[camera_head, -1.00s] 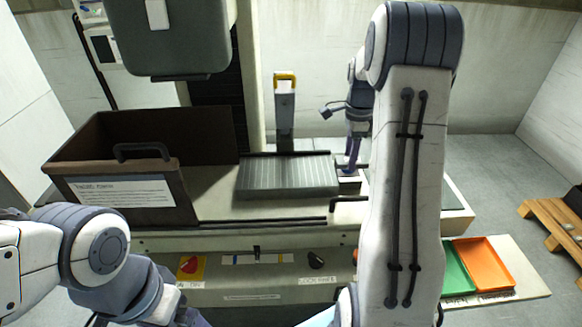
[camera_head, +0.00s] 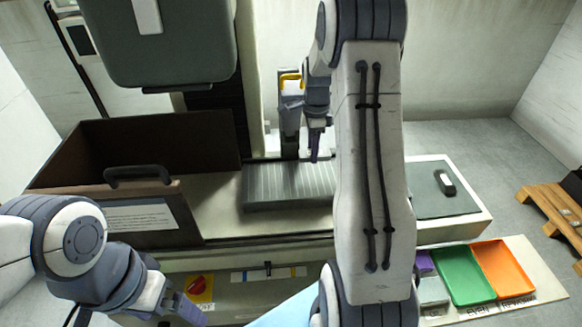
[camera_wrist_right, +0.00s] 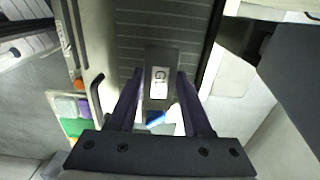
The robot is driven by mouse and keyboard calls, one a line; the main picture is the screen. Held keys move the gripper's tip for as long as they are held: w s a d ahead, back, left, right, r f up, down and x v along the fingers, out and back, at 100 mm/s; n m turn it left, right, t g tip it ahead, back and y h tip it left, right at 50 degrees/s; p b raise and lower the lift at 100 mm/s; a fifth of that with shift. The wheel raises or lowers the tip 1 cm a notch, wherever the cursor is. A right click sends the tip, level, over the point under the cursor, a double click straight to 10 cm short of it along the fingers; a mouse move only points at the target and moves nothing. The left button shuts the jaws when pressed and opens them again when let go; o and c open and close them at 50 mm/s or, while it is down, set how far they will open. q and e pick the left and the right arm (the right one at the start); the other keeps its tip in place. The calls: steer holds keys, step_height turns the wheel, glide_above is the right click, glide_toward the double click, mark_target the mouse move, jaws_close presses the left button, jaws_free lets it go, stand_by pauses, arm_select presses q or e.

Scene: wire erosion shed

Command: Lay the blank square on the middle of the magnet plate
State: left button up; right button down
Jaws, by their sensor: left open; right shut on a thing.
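The magnet plate (camera_head: 270,188) is a grey, finely ribbed slab on the machine bed, partly hidden by my right arm in the head view. It also shows in the right wrist view (camera_wrist_right: 145,25). My right gripper (camera_head: 313,152) points down over the plate's far side. In the wrist view its purple fingers (camera_wrist_right: 160,88) are shut on a dark grey piece with a white marking, which I take for the blank (camera_wrist_right: 160,57). The plate shows beyond it; I cannot tell the gap. My left gripper (camera_head: 190,308) is open, low at the front left.
A brown open-topped box (camera_head: 75,180) stands left of the plate. A yellow-topped post (camera_head: 290,85) is close behind the plate, near my right gripper. Green (camera_head: 465,275) and orange (camera_head: 503,268) trays lie at the right. A black device (camera_head: 445,183) lies on the bed's right end.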

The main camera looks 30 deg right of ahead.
steer(key=p, duration=0.1)
glide_above(293, 178)
steer(key=f, duration=0.1)
steer(key=d+f, duration=0.1)
steer(key=shift+s+f, duration=0.15)
steer(key=shift+f, duration=0.15)
steer(key=shift+a+f, duration=0.4)
step_height(293, 178, down, 3)
steer(key=shift+f+p, duration=0.1)
steer(key=shift+p, duration=0.75)
steer(key=shift+f, duration=0.3)
steer(key=shift+f, duration=0.15)
steer(key=shift+c, duration=1.6)
jaws_free()
steer(key=shift+f, duration=0.1)
